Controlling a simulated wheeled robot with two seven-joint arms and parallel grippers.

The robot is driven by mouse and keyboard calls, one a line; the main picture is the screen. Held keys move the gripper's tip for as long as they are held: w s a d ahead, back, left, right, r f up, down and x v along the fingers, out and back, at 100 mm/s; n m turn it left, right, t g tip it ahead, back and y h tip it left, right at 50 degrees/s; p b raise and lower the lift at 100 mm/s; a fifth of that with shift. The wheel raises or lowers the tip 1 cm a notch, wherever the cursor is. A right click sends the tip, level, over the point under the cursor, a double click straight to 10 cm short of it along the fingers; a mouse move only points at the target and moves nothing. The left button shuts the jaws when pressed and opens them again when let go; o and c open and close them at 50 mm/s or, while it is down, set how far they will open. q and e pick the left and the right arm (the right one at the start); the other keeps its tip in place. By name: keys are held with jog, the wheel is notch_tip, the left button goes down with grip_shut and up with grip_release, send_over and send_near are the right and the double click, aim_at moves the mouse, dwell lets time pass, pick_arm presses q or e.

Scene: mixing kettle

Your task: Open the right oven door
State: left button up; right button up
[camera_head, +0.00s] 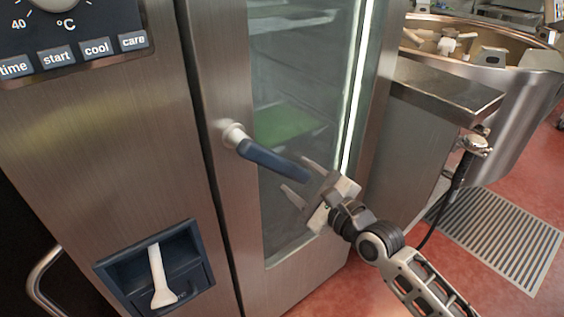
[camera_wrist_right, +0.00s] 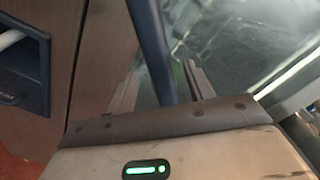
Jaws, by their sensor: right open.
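The oven door (camera_head: 225,130) has a steel frame and a dark glass pane, and it looks shut. Its dark blue handle (camera_head: 270,161) sticks out from a round pale hub (camera_head: 234,135) on the door's left side, slanting down to the right. My right gripper (camera_head: 297,180) is open at the free end of the handle, with one finger on each side of it. In the right wrist view the handle (camera_wrist_right: 152,45) runs down between the two spread fingers (camera_wrist_right: 160,88). Contact cannot be told. My left gripper is not in view.
A control panel (camera_head: 70,30) with labelled buttons is at the upper left. A dark recess with a white hand shower (camera_head: 158,275) is below it. A steel kettle (camera_head: 515,100) and a floor grate (camera_head: 500,240) stand to the right.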

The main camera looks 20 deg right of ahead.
aim_at(282, 165)
jog(key=x, duration=0.6)
jog(key=shift+w+a, duration=0.15)
jog(key=shift+w, duration=0.05)
jog(key=shift+c, duration=0.3)
